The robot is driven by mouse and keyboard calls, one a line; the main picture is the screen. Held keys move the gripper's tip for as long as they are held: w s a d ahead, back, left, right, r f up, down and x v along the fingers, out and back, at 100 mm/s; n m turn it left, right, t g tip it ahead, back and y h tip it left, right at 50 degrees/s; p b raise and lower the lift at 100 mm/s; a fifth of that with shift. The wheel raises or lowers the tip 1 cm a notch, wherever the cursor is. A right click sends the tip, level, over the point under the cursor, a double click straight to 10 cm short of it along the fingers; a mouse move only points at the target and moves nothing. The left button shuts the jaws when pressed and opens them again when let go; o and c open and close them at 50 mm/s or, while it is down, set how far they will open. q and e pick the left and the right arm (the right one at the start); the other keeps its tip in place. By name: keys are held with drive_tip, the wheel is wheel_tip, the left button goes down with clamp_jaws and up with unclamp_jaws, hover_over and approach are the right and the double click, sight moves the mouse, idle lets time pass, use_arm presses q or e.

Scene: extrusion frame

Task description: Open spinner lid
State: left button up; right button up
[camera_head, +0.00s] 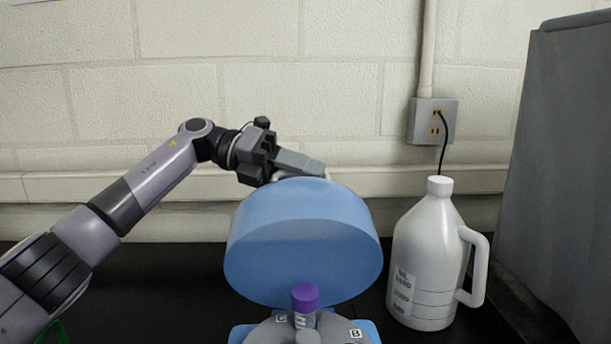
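The spinner's blue lid (304,235) is tilted up, its rounded shell standing behind the spinner's base (362,329) at the bottom centre. Below it shows part of a grey rotor (268,334) with a purple-capped tube (305,298) standing in it. My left gripper (318,172) reaches in from the left and lies at the top edge of the lid. Its fingers are seen from the side and partly hidden by the lid, so I cannot tell whether they are apart or whether they touch it. My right gripper is not in view.
A white jug (424,262) with a handle stands close to the right of the lid. A grey panel (560,170) rises at the far right. A wall outlet (433,121) with a black cord is behind.

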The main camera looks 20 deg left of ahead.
use_arm(q)
drive_tip(key=shift+f, duration=0.2)
drive_tip(key=shift+a, duration=0.25)
drive_tip(key=v, duration=0.6)
drive_tip(key=shift+a+r+b, duration=0.25)
drive_tip(key=shift+a+b, duration=0.05)
drive_tip(key=shift+b, duration=0.05)
